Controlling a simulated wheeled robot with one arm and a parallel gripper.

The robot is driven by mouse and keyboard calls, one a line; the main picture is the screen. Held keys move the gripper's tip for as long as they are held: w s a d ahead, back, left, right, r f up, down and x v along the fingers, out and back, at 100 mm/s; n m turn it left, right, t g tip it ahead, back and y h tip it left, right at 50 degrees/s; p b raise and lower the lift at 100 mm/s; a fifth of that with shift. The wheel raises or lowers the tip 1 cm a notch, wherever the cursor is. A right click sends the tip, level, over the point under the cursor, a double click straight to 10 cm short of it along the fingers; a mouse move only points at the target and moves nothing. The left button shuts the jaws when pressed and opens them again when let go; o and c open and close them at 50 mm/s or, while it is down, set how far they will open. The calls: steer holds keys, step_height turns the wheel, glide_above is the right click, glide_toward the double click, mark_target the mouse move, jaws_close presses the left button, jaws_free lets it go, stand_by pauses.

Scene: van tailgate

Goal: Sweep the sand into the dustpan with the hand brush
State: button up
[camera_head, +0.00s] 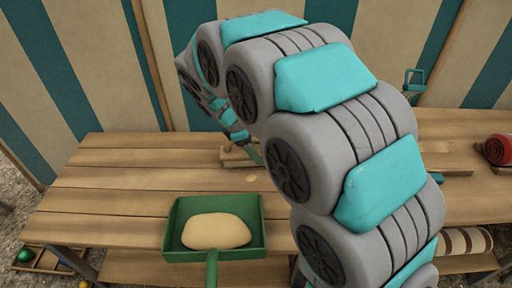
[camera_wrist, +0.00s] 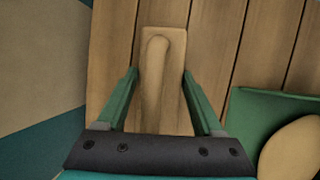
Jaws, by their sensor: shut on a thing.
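The green dustpan (camera_head: 257,222) lies on the wooden table, its handle toward the front edge. A rounded tan heap of sand (camera_head: 215,231) sits inside it; the sand also shows at the right edge of the wrist view (camera_wrist: 295,150). A tiny pale speck (camera_head: 251,179) lies on the planks behind the pan. The wooden hand brush (camera_wrist: 175,45) is between the two green fingers of my gripper (camera_wrist: 160,72), which is shut on it. In the head view the brush (camera_head: 232,158) is behind the dustpan, partly hidden by my arm. Its bristles are not visible.
A red roll (camera_head: 498,150) lies at the table's right end, near a teal object (camera_head: 414,80). A striped roll (camera_head: 464,240) is below right. A divided tray with a green ball (camera_head: 25,255) is on the ground at lower left. The table's left side is clear.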

steer(key=shift+f, duration=0.55)
steer(key=shift+s, duration=0.1)
steer(key=shift+s+a+r, duration=0.15)
steer(key=shift+s+a, duration=0.7)
steer(key=shift+s, duration=0.2)
steer(key=shift+s+a+f, duration=0.1)
steer(key=shift+s+a, duration=0.5)
steer(key=shift+s, duration=0.25)
steer(key=shift+s+a+f, duration=0.1)
steer(key=shift+s+a, duration=0.45)
steer(key=shift+s, duration=0.25)
steer(key=shift+s+a+f, duration=0.1)
steer(key=shift+s+a, duration=0.5)
steer(key=shift+s, duration=0.25)
steer(key=shift+s+a+r, duration=0.1)
steer(key=shift+s+a, duration=0.8)
steer(key=shift+s, duration=0.25)
steer(key=shift+r+p, duration=0.15)
steer(key=shift+p, duration=0.15)
step_height(320, 180, up, 7)
steer(key=w+p, duration=0.2)
steer(key=p, duration=0.2)
steer(key=shift+p, duration=0.35)
